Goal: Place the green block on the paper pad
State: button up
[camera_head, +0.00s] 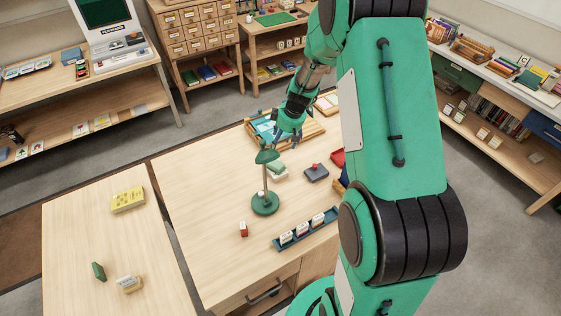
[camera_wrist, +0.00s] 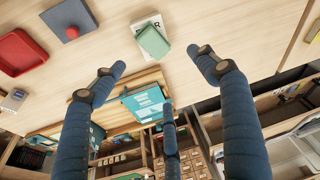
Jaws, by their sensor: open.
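The green block (camera_wrist: 153,42) is pale green with rounded edges. It appears to lie on the white paper pad (camera_wrist: 138,26), turned slightly, hiding part of the pad's dark lettering. In the head view my gripper (camera_head: 288,139) is over the table, behind the block.
A green lamp (camera_head: 265,203) stands in front of the pad. A dark block with a red knob (camera_head: 316,173) and a red tray (camera_wrist: 22,52) are beside it. A wooden tray with a teal book (camera_wrist: 146,103) is behind. A blue rack (camera_head: 306,231) stands near the front.

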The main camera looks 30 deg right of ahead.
jog(key=shift+m+t, duration=0.5)
jog(key=shift+m, duration=0.3)
jog(key=s+a+r, duration=0.3)
jog(key=a+r, duration=0.1)
jog(key=r, duration=0.4)
jog(key=s+a+r, duration=0.4)
jog(key=a+r, duration=0.1)
jog(key=r, duration=0.3)
jog(key=s+a+r, duration=0.4)
jog(key=r, duration=0.4)
jog(key=shift+s+a+r, duration=0.1)
jog(key=shift+s+a, duration=0.05)
jog(key=shift+a, duration=0.25)
jog(key=s+a+r+m, duration=0.1)
jog(key=s+a+r, duration=0.1)
jog(key=s, duration=0.6)
jog(key=s+a+r+m+t+h, duration=0.1)
jog(key=s+a+r, duration=0.2)
jog(key=s, duration=0.5)
jog(key=s+a+r+m, duration=0.1)
jog(key=s+a+r, duration=0.1)
jog(key=s+r, duration=0.2)
jog(key=s, duration=0.3)
jog(key=shift+s+a+r+t, duration=0.25)
jog(key=shift+s+r+t, duration=0.05)
jog(key=shift+s+r, duration=0.1)
notch_tip(320, 180, down, 6)
jog(key=b, duration=0.6)
jog(key=shift+f, duration=0.15)
